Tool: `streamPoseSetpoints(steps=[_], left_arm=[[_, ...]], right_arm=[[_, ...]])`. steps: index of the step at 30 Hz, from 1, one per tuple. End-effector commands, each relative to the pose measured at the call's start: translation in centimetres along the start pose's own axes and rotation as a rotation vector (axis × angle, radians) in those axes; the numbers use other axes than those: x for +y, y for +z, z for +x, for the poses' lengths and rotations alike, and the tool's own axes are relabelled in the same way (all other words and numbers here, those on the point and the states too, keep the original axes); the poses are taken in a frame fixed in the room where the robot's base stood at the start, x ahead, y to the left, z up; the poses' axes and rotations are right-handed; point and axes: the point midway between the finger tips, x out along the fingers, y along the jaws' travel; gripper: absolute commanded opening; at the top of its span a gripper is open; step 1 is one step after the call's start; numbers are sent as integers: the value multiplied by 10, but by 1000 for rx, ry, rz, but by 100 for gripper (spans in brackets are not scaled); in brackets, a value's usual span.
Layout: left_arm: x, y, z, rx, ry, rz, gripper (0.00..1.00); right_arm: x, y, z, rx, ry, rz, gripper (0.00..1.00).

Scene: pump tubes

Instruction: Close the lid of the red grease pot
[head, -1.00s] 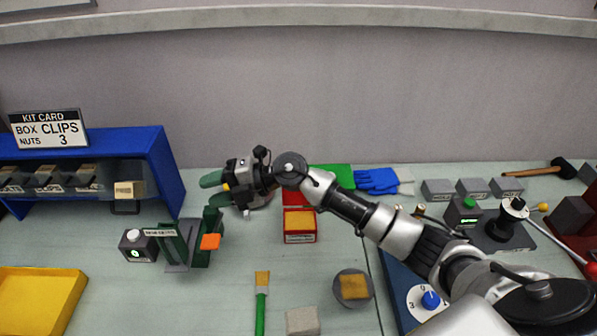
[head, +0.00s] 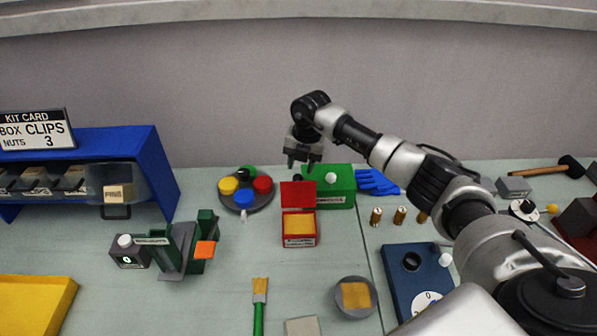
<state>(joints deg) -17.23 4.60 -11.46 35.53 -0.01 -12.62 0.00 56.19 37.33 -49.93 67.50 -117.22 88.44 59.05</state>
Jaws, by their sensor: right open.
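The red grease pot (head: 299,240) is a small red box on the bench near the middle of the head view. Its red lid (head: 298,194) stands up at the back edge, so the yellow grease inside shows. My right gripper (head: 303,166) is open and empty, pointing down, just above and behind the raised lid in the picture. I cannot tell whether it touches the lid. My left gripper is not in view.
A green box (head: 333,187) stands right behind the pot. A round grey tray (head: 262,201) with coloured knobs is to the left. Brass cylinders (head: 376,215) stand to the right. A brush (head: 259,300) and a dish with a yellow sponge (head: 371,310) lie in front.

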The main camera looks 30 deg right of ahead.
Motion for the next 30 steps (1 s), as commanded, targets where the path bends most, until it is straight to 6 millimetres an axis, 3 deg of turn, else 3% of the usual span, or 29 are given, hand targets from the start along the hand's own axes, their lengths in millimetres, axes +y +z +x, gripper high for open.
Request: streamPoseSetpoints(steps=[9, 19, 20, 27, 30], left_arm=[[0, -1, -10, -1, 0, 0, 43], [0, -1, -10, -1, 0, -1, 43], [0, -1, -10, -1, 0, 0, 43], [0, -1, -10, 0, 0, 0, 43], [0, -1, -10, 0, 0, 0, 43]], right_arm=[[1, 0, 41, 2, 2, 0, 41], [1, 0, 46, 0, 3, -2, 41], [1, 0, 46, 0, 3, -2, 40], [1, 0, 46, 0, 3, -2, 3], [1, 0, 46, 0, 4, -2, 0]])
